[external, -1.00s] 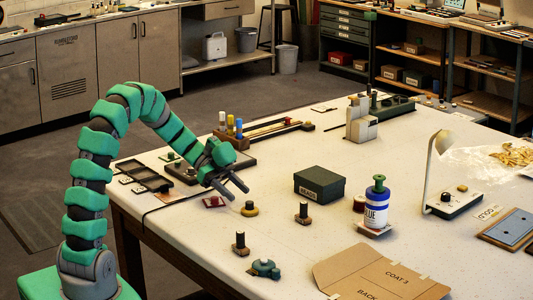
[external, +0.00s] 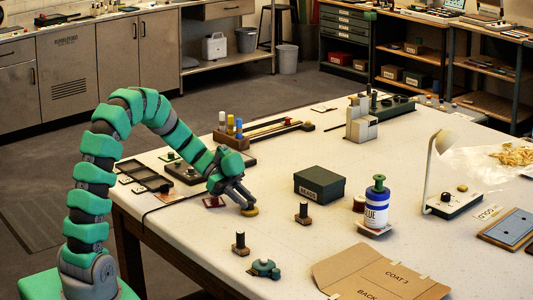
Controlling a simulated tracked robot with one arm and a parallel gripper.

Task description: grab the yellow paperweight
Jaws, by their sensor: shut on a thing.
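The yellow paperweight (external: 250,212) is a small round piece with a dark knob, on the white table left of the middle. My gripper (external: 247,203) reaches down to it from the upper left, with its fingers shut on its upper part. The fingers hide the knob. The paperweight appears to be still at table height.
A dark red piece (external: 213,202) lies close to the left of my gripper. A brown-based stamp (external: 303,213) stands to the right, another (external: 240,244) in front. The green beads box (external: 320,184) and glue bottle (external: 376,203) stand farther right.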

